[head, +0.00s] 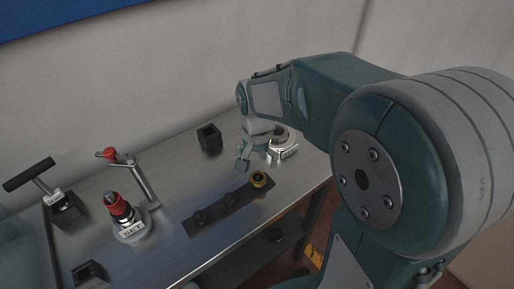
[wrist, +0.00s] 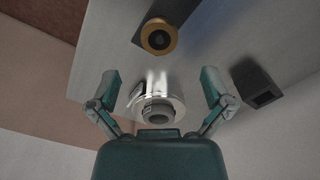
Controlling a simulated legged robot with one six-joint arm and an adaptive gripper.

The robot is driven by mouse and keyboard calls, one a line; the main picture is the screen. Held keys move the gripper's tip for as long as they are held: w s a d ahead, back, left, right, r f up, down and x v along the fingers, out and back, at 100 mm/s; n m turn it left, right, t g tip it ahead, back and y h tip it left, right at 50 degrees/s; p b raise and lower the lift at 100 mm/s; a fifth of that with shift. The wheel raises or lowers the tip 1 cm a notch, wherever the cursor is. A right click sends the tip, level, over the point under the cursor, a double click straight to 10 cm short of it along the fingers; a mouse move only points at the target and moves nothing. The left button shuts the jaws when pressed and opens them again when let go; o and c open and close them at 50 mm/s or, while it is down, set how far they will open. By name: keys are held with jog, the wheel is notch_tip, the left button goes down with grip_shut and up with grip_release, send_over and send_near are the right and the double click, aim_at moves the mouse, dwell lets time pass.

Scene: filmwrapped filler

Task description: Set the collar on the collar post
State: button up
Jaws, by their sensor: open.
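My gripper (head: 260,160) is open above the right part of the metal table. A round silver base with a grey ring-shaped top (wrist: 158,110) lies below and between the fingers, nearer my palm; in the head view this silver piece (head: 283,153) is partly hidden by my gripper. A brass-coloured ring (head: 260,180) sits at the right end of a dark strip (head: 228,207); the ring (wrist: 158,36) is ahead of my fingers. I cannot tell which piece is the collar.
A black open box (head: 209,138) stands behind the strip. At left stand a red-topped fitting (head: 119,208) on a round labelled base, a red-knobbed lever (head: 130,172) and a black T-handle (head: 30,174) in a block. The table's front edge runs close to the strip.

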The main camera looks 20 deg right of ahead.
aim_at(257, 178)
notch_tip(257, 178, up, 5)
jog(key=shift+r, duration=0.1)
dwell(0.6)
jog(key=s+r+n+t, duration=0.2)
jog(key=s+n, duration=0.1)
jog(key=s, duration=0.4)
jog(key=s+r+n+t, duration=0.3)
jog(key=s+n, duration=0.1)
jog(key=s, duration=0.2)
jog(key=shift+s+t, duration=0.3)
jog(key=shift+s, duration=0.05)
